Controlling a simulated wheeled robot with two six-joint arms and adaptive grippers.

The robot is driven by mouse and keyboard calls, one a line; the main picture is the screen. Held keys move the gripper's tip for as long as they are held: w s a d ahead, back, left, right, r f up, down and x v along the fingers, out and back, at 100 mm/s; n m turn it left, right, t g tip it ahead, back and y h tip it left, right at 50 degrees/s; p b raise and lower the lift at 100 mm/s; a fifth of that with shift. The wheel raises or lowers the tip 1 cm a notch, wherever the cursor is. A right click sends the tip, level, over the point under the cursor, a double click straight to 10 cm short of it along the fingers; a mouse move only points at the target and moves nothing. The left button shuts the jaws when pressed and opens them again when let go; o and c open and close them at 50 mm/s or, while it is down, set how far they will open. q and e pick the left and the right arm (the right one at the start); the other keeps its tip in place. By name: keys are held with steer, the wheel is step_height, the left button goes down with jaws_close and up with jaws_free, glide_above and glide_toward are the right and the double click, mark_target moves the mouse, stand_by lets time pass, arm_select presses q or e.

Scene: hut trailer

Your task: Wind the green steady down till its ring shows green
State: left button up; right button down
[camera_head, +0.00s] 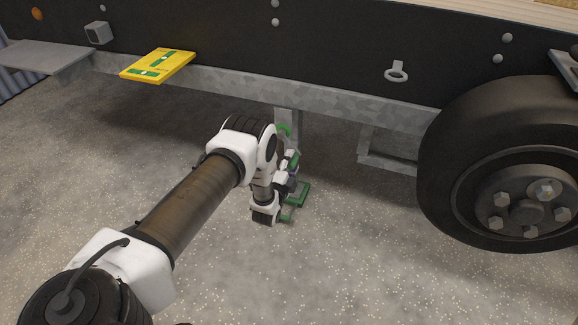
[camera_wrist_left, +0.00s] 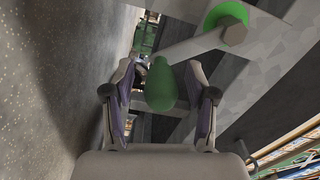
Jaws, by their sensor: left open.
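The green steady hangs under the trailer frame in the head view, with a grey leg (camera_head: 287,117) and a green foot plate (camera_head: 302,192) low near the floor. I cannot tell whether the plate touches the floor. In the left wrist view a green crank knob (camera_wrist_left: 160,86) sits on a grey crank arm (camera_wrist_left: 195,46), which runs to a hex bolt with a green disc (camera_wrist_left: 222,13) around it. I cannot tell whether this disc is the indicator ring. My left gripper (camera_head: 287,166) is open, its fingers (camera_wrist_left: 162,78) on either side of the knob. My right gripper is out of view.
A wheel (camera_head: 470,175) stands at the right. A galvanised frame rail (camera_head: 225,84) runs above the arm, with a yellow level plate (camera_head: 150,68) on it. A step-like bracket (camera_head: 385,163) hangs right of the steady. The speckled floor (camera_head: 370,260) in front is clear.

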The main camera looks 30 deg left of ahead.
arm_select(q)
steer(key=v, duration=1.2)
